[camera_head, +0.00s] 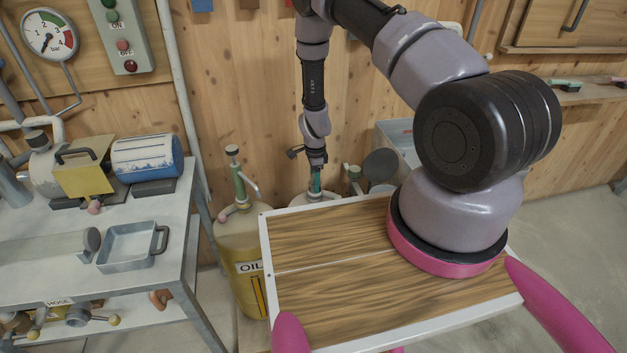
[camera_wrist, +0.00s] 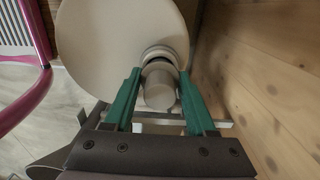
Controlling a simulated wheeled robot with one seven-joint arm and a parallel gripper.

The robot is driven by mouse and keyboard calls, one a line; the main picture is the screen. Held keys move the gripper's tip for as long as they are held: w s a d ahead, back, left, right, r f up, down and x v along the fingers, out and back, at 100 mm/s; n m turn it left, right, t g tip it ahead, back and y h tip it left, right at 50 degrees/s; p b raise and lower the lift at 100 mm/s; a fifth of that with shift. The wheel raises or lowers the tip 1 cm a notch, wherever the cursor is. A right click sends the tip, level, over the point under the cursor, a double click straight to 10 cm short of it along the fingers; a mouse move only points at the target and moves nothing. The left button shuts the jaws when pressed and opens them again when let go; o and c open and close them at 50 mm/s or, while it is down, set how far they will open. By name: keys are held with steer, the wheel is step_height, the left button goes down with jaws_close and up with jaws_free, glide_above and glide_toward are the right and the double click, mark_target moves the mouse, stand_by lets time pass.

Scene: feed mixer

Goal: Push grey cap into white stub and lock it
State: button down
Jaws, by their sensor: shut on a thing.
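The grey cap (camera_wrist: 159,86) is a short cylinder between my two green fingertips in the wrist view. My gripper (camera_wrist: 158,80) is shut on it from both sides. The white stub (camera_wrist: 158,53) shows as a pale collar directly behind the cap, at the edge of a large pale round drum top. The cap is lined up with the stub, but I cannot tell how deep it sits or whether it is locked. In the head view, my gripper (camera_head: 315,182) points down at the pale drum (camera_head: 312,199) behind the wooden board. The cap and stub are hidden there.
A yellowish oil can (camera_head: 240,255) stands left of the drum. A metal bench (camera_head: 165,215) with a tray (camera_head: 133,247) is at the left. A grey open box (camera_head: 395,138) is behind on the right. The plank wall (camera_wrist: 270,85) is close on the right in the wrist view.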

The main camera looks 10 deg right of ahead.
steer(key=shift+f, duration=0.3)
steer(key=shift+c, duration=0.7)
jaws_free()
step_height(320, 180, up, 11)
steer(key=shift+f, duration=0.1)
